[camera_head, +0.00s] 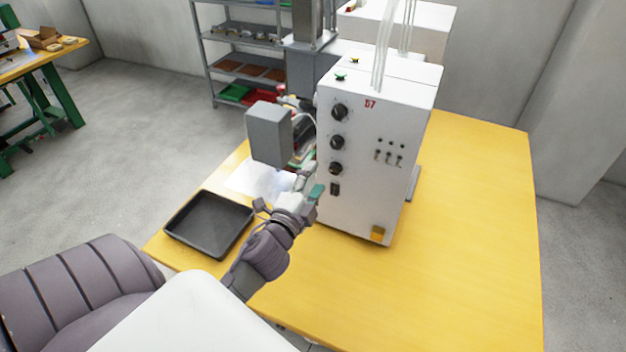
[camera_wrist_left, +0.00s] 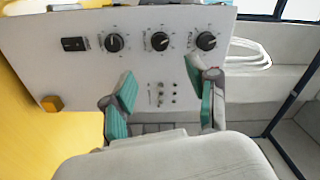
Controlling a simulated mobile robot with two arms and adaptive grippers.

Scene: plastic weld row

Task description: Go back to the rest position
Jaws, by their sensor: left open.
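My left gripper (camera_head: 312,184) is in front of the lower left part of the white machine marked 57 (camera_head: 362,205). Its teal fingertips stand apart with nothing between them. In the left wrist view, the left gripper (camera_wrist_left: 163,97) is open in front of the machine's panel (camera_wrist_left: 75,75), which has black knobs and a switch. I cannot tell if a fingertip touches the panel. My right gripper is not in view.
A black tray (camera_head: 208,222) lies on the yellow table (camera_head: 470,250) left of the gripper. A grey box-shaped part (camera_head: 268,135) stands beside the machine. The right of the table is clear. A shelf (camera_head: 240,62) stands behind, and a green-legged workbench (camera_head: 62,95) at far left.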

